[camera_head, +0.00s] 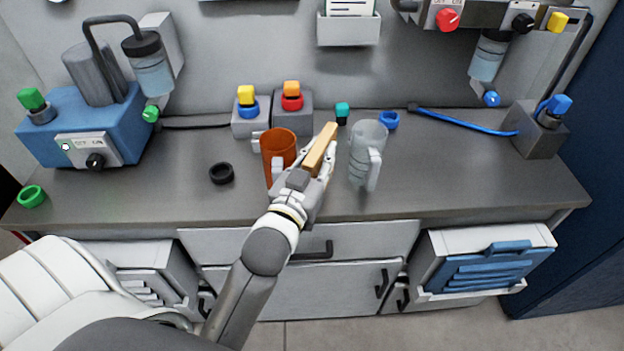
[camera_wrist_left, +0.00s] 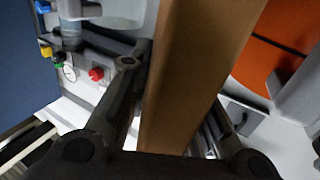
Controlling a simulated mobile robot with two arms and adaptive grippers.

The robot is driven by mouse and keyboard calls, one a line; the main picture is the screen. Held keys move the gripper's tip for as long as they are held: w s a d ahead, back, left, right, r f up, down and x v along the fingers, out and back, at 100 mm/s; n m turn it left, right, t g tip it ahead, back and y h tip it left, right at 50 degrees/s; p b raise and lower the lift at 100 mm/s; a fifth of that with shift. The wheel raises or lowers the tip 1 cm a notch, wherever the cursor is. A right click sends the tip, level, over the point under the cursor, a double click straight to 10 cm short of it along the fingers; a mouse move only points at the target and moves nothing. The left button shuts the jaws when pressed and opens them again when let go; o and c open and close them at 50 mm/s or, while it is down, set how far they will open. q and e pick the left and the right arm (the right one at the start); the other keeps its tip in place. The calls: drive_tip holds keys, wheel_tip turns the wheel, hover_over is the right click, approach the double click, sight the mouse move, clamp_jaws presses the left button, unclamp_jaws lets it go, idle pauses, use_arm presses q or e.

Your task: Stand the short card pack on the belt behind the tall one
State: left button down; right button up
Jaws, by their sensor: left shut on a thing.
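My left gripper (camera_head: 314,172) is over the bench between an orange-brown mug and a clear mug. It is shut on a long, narrow tan block (camera_head: 322,146), which may be the short card pack. The block slants up and to the right in the head view. In the left wrist view the block (camera_wrist_left: 195,75) fills the middle, with dark gripper fingers on either side. No belt and no second pack can be made out in either view. My right gripper is not in view.
The orange-brown mug (camera_head: 279,148) stands close left of my gripper, the clear mug (camera_head: 364,155) close right. A black ring (camera_head: 221,174) lies farther left. Blue machine (camera_head: 75,130) is at left, grey block (camera_head: 537,130) at right. The bench front right is clear.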

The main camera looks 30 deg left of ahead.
sight(325, 129)
use_arm(q)
drive_tip(key=shift+w+a+r+y+b, duration=0.55)
drive_tip(key=shift+w+a+r, duration=0.85)
drive_tip(key=shift+w+r, duration=1.65)
drive_tip(key=shift+n, duration=0.4)
drive_tip(key=f, duration=0.2)
drive_tip(key=w+f, duration=0.1)
drive_tip(key=f, duration=0.2)
drive_tip(key=shift+w+f, duration=0.1)
drive_tip(key=shift+f, duration=0.2)
drive_tip(key=shift+f+b, duration=0.35)
drive_tip(key=shift+f, duration=1.8)
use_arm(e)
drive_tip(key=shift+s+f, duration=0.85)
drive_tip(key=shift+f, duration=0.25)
use_arm(q)
drive_tip(key=shift+f, duration=0.15)
drive_tip(key=c, duration=1.4)
unclamp_jaws()
drive_tip(key=shift+o, duration=0.4)
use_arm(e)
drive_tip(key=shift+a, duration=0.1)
